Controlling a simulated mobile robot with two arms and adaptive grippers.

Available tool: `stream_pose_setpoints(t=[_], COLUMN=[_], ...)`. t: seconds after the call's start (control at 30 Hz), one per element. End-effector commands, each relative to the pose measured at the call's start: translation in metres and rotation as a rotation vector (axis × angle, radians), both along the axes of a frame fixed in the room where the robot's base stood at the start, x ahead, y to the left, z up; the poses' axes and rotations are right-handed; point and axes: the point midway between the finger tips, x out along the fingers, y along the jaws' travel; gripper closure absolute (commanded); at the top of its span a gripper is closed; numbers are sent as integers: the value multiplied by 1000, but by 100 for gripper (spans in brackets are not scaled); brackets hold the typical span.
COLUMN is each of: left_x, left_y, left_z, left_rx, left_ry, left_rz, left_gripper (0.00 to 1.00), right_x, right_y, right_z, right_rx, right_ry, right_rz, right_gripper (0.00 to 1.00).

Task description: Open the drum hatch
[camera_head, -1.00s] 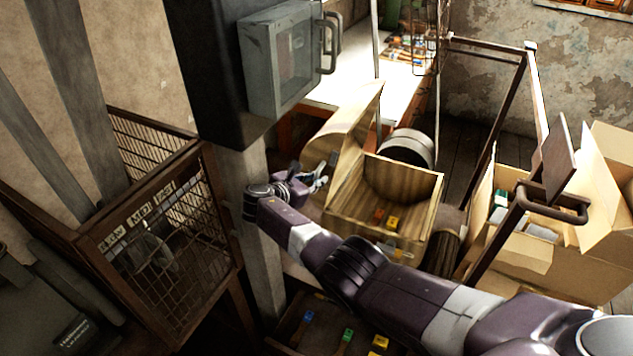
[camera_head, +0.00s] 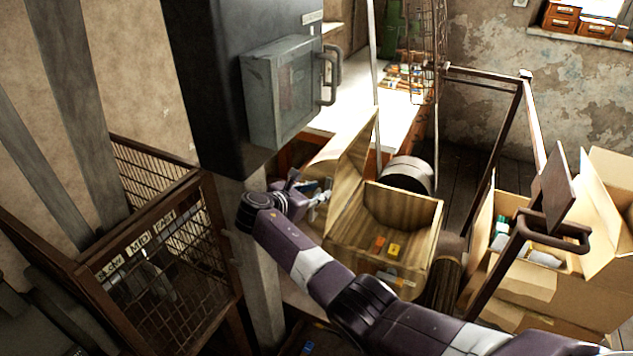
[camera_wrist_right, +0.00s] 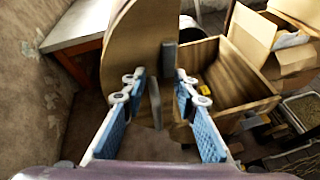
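A wooden drum-like box (camera_head: 405,215) with an open top stands in the middle of the head view. A wooden panel (camera_head: 347,152), which looks like its hatch, stands tilted up at its left side. In the right wrist view the panel (camera_wrist_right: 128,55) has a rounded edge, with a dark grey block (camera_wrist_right: 168,56) at its right edge. My right gripper (camera_head: 318,196) is beside the panel's left side. In the wrist view its fingers (camera_wrist_right: 160,82) are apart, with a thin grey bar (camera_wrist_right: 155,102) showing between them. I cannot tell whether they touch it. My left gripper is out of view.
A grey wall cabinet (camera_head: 283,90) hangs above the gripper. A wire cage (camera_head: 165,250) stands at the left. Open cardboard boxes (camera_head: 545,275) and a metal frame with a handle (camera_head: 550,228) stand right of the drum. A white-topped bench (camera_head: 350,95) is behind.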

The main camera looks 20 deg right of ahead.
Motion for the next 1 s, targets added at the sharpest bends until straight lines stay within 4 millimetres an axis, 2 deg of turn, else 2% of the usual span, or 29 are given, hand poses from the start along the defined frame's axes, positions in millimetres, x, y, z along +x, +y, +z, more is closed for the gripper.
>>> stream_pose_setpoints(t=[0.13,0.3,0.77,0.87,0.97,1.0], left_x=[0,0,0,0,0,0], left_y=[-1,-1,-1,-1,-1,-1], left_z=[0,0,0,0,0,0], left_rx=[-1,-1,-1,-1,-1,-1], left_ry=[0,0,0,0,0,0], left_rz=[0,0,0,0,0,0], left_gripper=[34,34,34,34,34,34], right_x=[1,1,0,0,-4,-7], right_y=[0,0,0,1,1,2], right_z=[23,36,38,33,11,-3], right_rx=[1,0,0,7,38,59], right_ry=[-4,0,1,2,6,7], right_rz=[0,1,1,2,4,5], right_gripper=[73,73,73,73,73,73])
